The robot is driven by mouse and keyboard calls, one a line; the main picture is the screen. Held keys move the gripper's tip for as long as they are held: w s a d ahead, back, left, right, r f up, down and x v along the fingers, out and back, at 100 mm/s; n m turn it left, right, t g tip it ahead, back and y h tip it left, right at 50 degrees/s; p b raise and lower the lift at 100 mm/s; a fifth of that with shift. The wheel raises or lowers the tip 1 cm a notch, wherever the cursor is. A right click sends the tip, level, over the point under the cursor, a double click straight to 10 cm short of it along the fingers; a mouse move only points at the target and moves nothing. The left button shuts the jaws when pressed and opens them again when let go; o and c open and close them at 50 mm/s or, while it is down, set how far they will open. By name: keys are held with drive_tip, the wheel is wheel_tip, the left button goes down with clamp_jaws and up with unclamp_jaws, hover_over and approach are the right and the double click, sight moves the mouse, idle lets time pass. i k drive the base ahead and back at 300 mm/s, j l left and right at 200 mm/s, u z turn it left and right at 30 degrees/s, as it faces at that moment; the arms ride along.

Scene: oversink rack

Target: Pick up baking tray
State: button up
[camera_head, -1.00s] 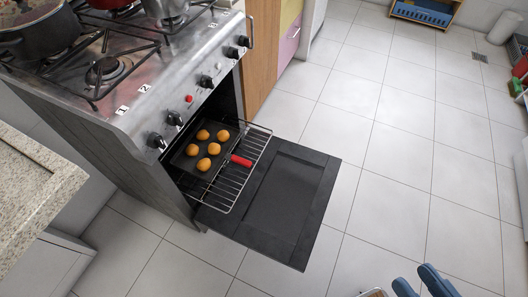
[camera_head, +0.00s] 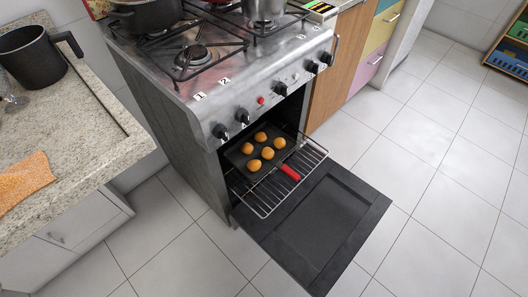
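The dark baking tray (camera_head: 238,159) sits on the wire oven rack (camera_head: 262,206), partly inside the open oven. Several round golden buns (camera_head: 267,153) lie on it. A red handle grip (camera_head: 290,172) points out from the tray's front right, toward the lowered door. The rack is pulled partly out over the door. The tray's back edge is in the oven's shadow. My gripper is not in view now.
The black oven door (camera_head: 315,225) hangs open, low over the tiled floor. Pots (camera_head: 150,15) stand on the stove. The floor (camera_head: 430,190) at right is clear.

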sight(262, 150)
drive_tip(key=i+l+u, duration=0.25)
drive_tip(key=u, duration=0.25)
drive_tip(key=i+l+u, duration=0.65)
drive_tip(key=l+u, duration=0.3)
